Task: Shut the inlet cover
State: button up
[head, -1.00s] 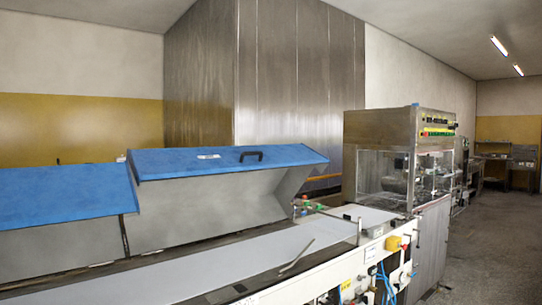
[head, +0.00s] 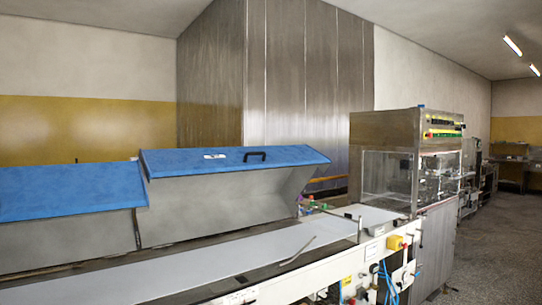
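My gripper is not in view.
A steel machine with clear windows (head: 390,176) stands at the belt's right end. A bent rod (head: 297,252) lies over the belt's near edge. Open floor (head: 490,250) is at right.

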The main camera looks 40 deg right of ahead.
aim_at(194, 193)
jog(key=u, duration=0.15)
jog(key=i, duration=0.95)
jog(key=z, duration=0.05)
